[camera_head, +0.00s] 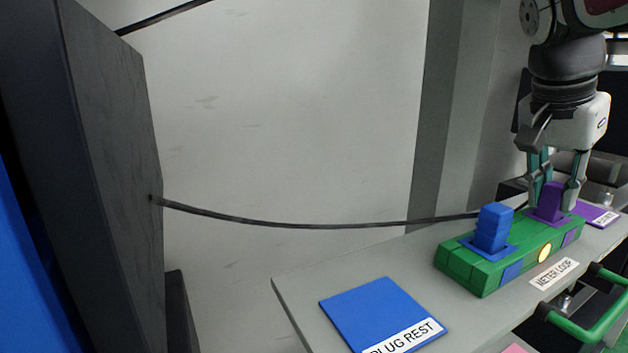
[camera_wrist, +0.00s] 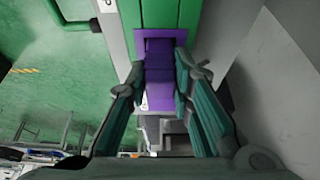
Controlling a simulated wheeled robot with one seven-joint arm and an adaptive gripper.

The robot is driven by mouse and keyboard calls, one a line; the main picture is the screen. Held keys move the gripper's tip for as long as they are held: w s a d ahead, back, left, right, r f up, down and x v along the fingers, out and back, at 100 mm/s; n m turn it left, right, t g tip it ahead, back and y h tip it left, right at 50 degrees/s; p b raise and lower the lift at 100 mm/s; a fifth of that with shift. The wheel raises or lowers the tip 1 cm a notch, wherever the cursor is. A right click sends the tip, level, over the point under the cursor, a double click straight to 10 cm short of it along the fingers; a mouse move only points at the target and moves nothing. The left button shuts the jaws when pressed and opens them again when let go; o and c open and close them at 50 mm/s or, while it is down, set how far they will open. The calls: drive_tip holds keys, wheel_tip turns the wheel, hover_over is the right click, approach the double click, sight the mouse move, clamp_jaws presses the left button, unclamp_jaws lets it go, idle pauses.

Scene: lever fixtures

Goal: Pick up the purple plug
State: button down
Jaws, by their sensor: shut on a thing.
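The purple plug (camera_head: 549,201) stands upright on a purple square at the right end of the green block (camera_head: 472,268). My gripper (camera_head: 556,196) points down over that end, with its fingers on both sides of the plug, shut on it. In the wrist view the plug (camera_wrist: 160,75) lies between the fingers of my gripper (camera_wrist: 160,90), seen from above. Whether its foot is still seated in the block cannot be told.
A blue plug (camera_head: 492,228) stands on the same block, left of the purple one. A green handle (camera_head: 592,325) juts out in front. A dark cable (camera_head: 300,223) runs behind.

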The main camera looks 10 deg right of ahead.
sight(555, 185)
drive_tip(key=shift+r+p, duration=0.35)
drive_tip(key=shift+r, duration=0.1)
wheel_tip(555, 185, up, 3)
drive_tip(key=shift+r+p, duration=0.1)
drive_tip(key=shift+p, duration=0.95)
drive_tip(key=s+d+p, duration=0.2)
drive_tip(key=s+d, duration=0.1)
drive_tip(key=s, duration=0.5)
drive_tip(key=s+d+p, duration=0.1)
drive_tip(key=s+d, duration=0.2)
drive_tip(key=s, duration=0.6)
drive_tip(key=shift+f+p, duration=0.35)
drive_tip(key=shift+d, duration=0.15)
